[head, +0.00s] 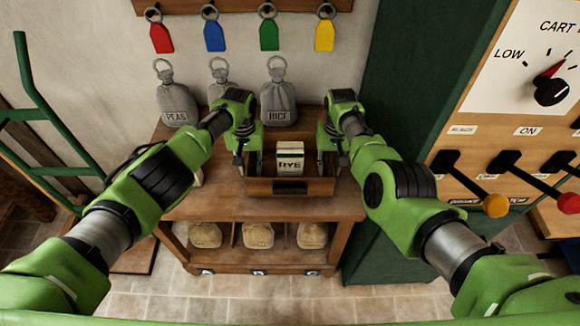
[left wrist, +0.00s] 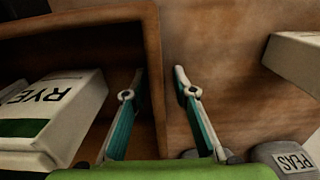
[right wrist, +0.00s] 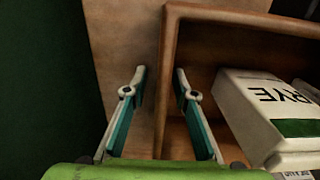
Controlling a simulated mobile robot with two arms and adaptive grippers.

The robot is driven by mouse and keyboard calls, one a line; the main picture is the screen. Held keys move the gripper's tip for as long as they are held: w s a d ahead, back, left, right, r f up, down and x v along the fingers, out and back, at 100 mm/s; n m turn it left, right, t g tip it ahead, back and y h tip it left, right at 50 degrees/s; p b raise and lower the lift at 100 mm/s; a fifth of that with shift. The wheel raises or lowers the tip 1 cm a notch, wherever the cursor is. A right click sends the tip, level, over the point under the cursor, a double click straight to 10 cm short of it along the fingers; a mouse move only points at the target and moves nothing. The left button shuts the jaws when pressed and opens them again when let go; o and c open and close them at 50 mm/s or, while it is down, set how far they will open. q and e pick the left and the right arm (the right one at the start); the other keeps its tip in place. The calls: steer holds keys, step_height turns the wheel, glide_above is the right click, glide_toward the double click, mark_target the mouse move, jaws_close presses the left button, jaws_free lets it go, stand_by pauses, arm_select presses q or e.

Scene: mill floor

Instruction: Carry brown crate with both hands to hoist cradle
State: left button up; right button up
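The brown crate (head: 258,189) stands on the top of a wooden bench, a white RYE box (head: 291,165) inside it. My left gripper (head: 241,159) is at its left wall, my right gripper (head: 331,154) at its right wall. In the left wrist view, the open fingers (left wrist: 159,80) straddle the crate wall (left wrist: 157,110), with gaps beside it. In the right wrist view, the open fingers (right wrist: 160,80) also straddle the wall (right wrist: 168,60); contact is not clear. I cannot make out a hoist cradle in any view.
Grey sacks, one marked PEAS (head: 174,103) and one RICE (head: 279,103), stand behind the crate on the bench (head: 210,203). A green panel (head: 415,75) and a lever board (head: 500,170) are at right. A green hand truck (head: 45,115) is at left.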

mark_target(248, 154)
arm_select(q)
jaws_close()
arm_select(e)
jaws_close()
arm_select(q)
steer(key=shift+w+r, duration=0.1)
steer(key=shift+r, duration=0.15)
arm_select(e)
steer(key=shift+w+r, duration=0.15)
steer(key=shift+r, duration=0.1)
